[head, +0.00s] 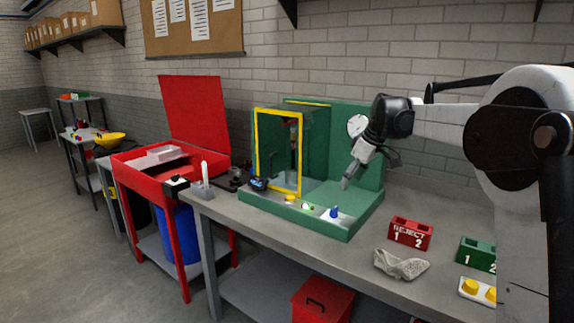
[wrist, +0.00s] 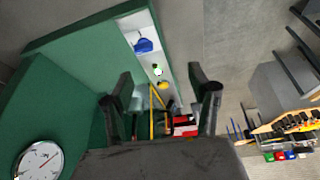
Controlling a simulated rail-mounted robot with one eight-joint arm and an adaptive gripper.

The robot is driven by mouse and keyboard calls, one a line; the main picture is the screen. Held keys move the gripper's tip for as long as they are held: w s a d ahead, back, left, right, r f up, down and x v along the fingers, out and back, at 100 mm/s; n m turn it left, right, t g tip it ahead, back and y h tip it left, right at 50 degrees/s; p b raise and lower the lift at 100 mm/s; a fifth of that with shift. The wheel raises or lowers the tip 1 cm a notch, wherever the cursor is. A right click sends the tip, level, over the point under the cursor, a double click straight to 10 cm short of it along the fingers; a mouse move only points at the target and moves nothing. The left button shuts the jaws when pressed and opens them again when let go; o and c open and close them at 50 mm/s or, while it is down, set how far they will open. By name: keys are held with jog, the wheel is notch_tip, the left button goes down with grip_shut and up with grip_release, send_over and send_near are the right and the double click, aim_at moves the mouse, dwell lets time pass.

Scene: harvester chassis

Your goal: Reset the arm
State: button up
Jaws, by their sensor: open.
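My gripper (head: 348,184) hangs over the right part of the green fixture (head: 318,226) in the head view, pointing down and to the left. In the wrist view my gripper (wrist: 163,90) shows its two dark fingers spread apart with nothing held between them. A blue piece (head: 334,212) stands on the fixture's front strip below the gripper, and it also shows in the wrist view (wrist: 143,44). My gripper is apart from it. My white arm (head: 440,122) reaches in from the right.
A yellow-framed guard (head: 256,150) and a round gauge (head: 356,125) are on the fixture. A red reject block (head: 411,233), a green block (head: 475,252) and a grey cloth (head: 401,265) lie at the right of the bench. An open red tool chest (head: 150,170) stands at left.

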jog(key=s+a+r+m+t+h, duration=0.1)
jog(key=s+r+m, duration=0.15)
jog(key=s, duration=1.05)
jog(key=s+a+r+m+t+h, duration=0.1)
jog(key=s+a+m, duration=0.15)
jog(key=s, duration=0.95)
jog(key=s+f+m, duration=0.1)
jog(key=s+f, duration=0.2)
jog(key=s, duration=0.3)
jog(key=s+f+m+t, duration=0.1)
jog(key=s+f, duration=0.3)
jog(key=s, duration=0.3)
jog(key=s+f+m+t+h, duration=0.1)
jog(key=s+f+m, duration=0.1)
jog(key=s+f, duration=0.2)
jog(key=s, duration=0.2)
jog(key=shift+s+d, duration=0.4)
